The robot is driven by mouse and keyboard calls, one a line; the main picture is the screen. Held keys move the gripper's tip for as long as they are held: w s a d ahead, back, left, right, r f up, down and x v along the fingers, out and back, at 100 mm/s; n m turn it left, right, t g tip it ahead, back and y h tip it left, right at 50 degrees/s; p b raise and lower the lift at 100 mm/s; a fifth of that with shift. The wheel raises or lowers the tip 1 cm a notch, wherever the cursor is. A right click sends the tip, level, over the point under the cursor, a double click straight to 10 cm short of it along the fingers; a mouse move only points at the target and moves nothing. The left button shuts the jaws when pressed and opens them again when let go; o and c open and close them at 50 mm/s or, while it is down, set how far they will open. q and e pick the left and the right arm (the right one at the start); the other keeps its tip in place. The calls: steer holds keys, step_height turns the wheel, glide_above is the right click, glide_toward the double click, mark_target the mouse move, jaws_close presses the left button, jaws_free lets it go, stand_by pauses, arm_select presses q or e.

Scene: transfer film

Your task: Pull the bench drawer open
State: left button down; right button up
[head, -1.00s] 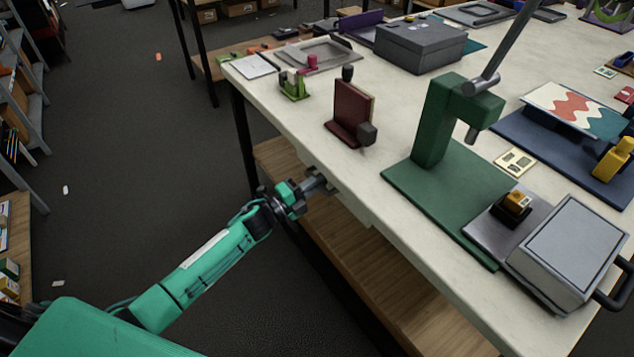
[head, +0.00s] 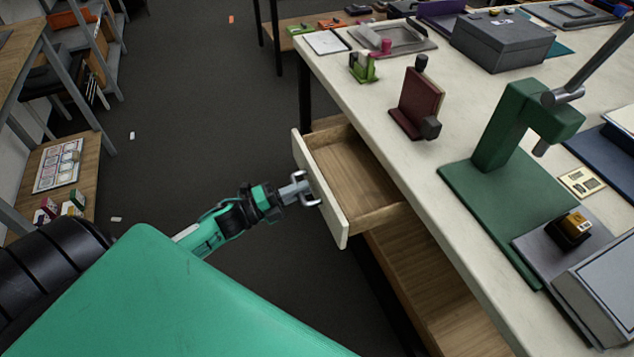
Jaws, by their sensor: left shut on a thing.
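The bench drawer (head: 352,178) stands pulled out from under the left edge of the white-topped bench (head: 395,150). Its inside is bare wood and looks empty. Its pale front panel (head: 335,220) faces left. My left gripper (head: 308,190) is at the outer side of that front panel, shut on the drawer handle, which is mostly hidden by the fingers. My right gripper is out of view.
On the bench stand a green press (head: 500,140), a dark red block stand (head: 417,100), a grey box (head: 505,42) and a small green holder (head: 363,68). A wooden lower shelf (head: 430,285) lies under the bench. Shelving (head: 75,140) stands at the left, with open dark floor (head: 200,110) between.

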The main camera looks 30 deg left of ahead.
arm_select(q)
steer(key=shift+s+a, duration=0.3)
steer(key=shift+s, duration=0.1)
steer(key=c, duration=1.5)
jaws_free()
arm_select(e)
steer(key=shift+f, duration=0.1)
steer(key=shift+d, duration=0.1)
